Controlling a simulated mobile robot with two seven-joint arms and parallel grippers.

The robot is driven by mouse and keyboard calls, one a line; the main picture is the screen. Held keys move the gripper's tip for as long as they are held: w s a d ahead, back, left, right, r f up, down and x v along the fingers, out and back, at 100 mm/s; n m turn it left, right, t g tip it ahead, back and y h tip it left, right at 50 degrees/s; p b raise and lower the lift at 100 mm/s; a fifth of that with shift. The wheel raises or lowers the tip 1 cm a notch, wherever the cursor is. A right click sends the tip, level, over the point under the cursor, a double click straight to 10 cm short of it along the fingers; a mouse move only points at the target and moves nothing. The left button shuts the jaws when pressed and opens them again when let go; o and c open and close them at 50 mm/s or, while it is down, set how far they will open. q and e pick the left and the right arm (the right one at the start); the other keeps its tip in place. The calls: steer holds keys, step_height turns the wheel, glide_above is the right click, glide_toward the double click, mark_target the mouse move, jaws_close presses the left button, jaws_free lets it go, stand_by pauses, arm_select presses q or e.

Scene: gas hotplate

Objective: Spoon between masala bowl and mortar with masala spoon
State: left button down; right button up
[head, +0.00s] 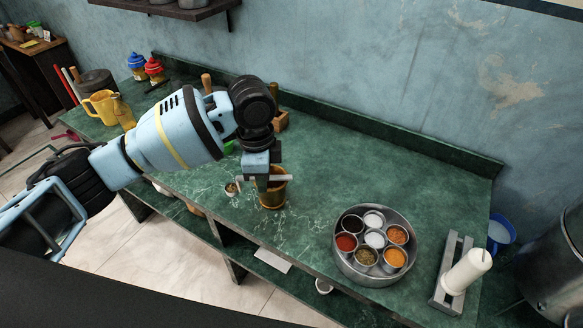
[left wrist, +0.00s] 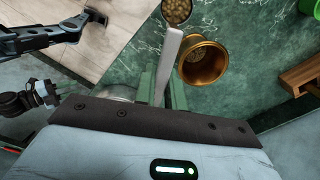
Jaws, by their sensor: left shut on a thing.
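My left gripper (head: 262,178) is shut on a pale, flat spoon handle that lies crosswise in its jaws. In the left wrist view the handle (left wrist: 170,55) sticks out from between the fingers. The gripper is over the near side of the brass mortar (head: 272,200); the mortar (left wrist: 204,64) is open and its interior shows beside the handle. The round steel masala bowl (head: 340,256), holding several cups of coloured spices, stands to the right, apart from the gripper. A dark jointed part (left wrist: 42,94), seemingly my right gripper, shows at the left wrist view's edge; its jaws are unclear.
A wooden box (head: 281,121) stands behind. A white cylinder (head: 467,272) on a metal holder is right of the masala bowl.

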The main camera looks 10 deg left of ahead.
arm_select(q)
steer(key=w+d+m, duration=0.4)
steer(key=d+m, duration=0.1)
steer(key=m, duration=0.8)
steer(key=shift+w+d+f, duration=0.2)
steer(key=shift+d+f, duration=0.1)
